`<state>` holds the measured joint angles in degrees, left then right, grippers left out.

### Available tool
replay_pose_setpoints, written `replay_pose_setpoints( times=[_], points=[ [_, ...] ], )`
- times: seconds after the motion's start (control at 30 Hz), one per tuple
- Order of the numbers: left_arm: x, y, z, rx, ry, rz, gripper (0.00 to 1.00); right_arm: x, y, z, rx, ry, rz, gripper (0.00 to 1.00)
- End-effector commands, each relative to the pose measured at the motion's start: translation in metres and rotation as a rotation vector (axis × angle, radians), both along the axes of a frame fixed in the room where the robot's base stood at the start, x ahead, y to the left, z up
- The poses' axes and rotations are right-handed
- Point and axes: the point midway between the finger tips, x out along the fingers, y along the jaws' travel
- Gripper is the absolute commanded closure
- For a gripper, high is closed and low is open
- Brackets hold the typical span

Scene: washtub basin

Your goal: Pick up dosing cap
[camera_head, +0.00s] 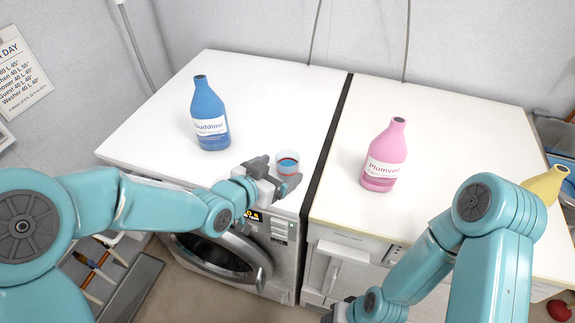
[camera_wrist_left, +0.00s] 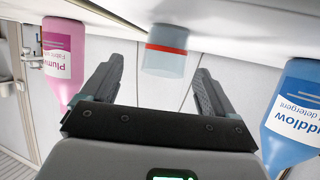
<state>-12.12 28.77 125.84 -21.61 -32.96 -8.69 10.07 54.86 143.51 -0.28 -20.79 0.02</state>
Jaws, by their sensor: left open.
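The dosing cap (camera_head: 288,160) is a small clear cup with a red band and a bluish lower part. It stands on the white top of the left machine, near its front right corner. My left gripper (camera_head: 275,176) is open just in front of the cap, one finger to each side of its near face. In the left wrist view, which is upside down, the cap (camera_wrist_left: 167,50) lies beyond and between the open fingertips (camera_wrist_left: 158,76), with nothing held. Only a dark bit of my right gripper shows low in the head view, its jaws hidden.
A blue detergent bottle (camera_head: 209,112) stands behind and left of the cap. A pink bottle (camera_head: 385,155) stands on the right machine top (camera_head: 450,130), past a dark gap. A yellow bottle (camera_head: 546,184) is at the right edge. The white top (camera_head: 270,95) behind the cap is clear.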

Motion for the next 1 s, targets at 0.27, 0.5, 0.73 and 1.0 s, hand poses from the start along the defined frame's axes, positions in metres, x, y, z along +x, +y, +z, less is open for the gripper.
replay_pose_setpoints(
  times=[0.27, 0.5, 0.73, 1.0],
  points=[
    [0.027, -0.012, -0.015, 0.001, 0.003, -0.002, 0.12, 0.0, 0.0, 0.011, 0.0, 0.0, 0.0, 0.57],
    [0.045, -0.024, -0.025, 0.001, 0.001, -0.002, 0.12, 0.0, 0.0, 0.013, 0.0, 0.0, 0.0, 0.57],
    [0.045, -0.024, -0.026, 0.0, 0.0, -0.001, 0.25, 0.0, 0.0, 0.013, 0.0, 0.0, 0.0, 0.57],
    [0.044, -0.024, -0.026, 0.0, 0.001, -0.001, 0.67, 0.0, 0.0, 0.013, 0.0, 0.0, 0.0, 0.57]
  ],
)
